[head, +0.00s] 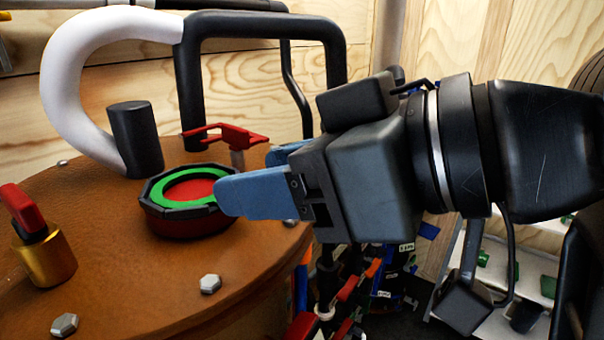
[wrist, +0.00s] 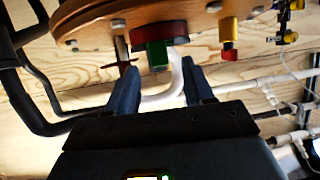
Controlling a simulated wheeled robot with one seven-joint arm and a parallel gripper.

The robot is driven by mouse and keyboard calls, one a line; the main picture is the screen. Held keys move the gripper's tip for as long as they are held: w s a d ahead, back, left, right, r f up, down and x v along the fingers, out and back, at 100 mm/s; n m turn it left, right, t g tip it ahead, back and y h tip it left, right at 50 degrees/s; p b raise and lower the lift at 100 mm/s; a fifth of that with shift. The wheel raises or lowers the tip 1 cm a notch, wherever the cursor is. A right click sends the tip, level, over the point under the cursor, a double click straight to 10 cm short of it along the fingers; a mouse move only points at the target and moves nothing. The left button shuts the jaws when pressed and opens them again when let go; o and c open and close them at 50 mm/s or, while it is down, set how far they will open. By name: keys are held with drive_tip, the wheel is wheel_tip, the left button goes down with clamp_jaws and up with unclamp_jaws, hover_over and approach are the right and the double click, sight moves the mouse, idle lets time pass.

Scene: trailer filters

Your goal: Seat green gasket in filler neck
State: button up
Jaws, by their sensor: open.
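The green gasket (head: 160,196) is a flat ring lying within the black faceted rim (head: 150,206) of the red filler neck (head: 190,226) on the brown lid. Red shows through its centre. I cannot tell how deep or level it sits. My gripper (head: 252,174) is open, coming from the right, its blue near finger overlapping the rim's right edge in the head view. In the wrist view, which looks upside down, my gripper (wrist: 160,72) has its fingers apart. A green part (wrist: 157,56) shows beyond the gap, beside the red neck (wrist: 160,34). Nothing is visibly held.
A red lever (head: 225,135) stands just behind the neck. A white curved hose (head: 62,75) and black pipe frame (head: 255,27) rise behind. A brass fitting with red cap (head: 43,255) stands at left. Hex bolts dot the brown lid (head: 130,280). Clutter lies below right.

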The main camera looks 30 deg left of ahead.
drive_tip(key=v, duration=0.5)
drive_tip(key=shift+d+r, duration=0.15)
drive_tip(key=shift+d, duration=0.15)
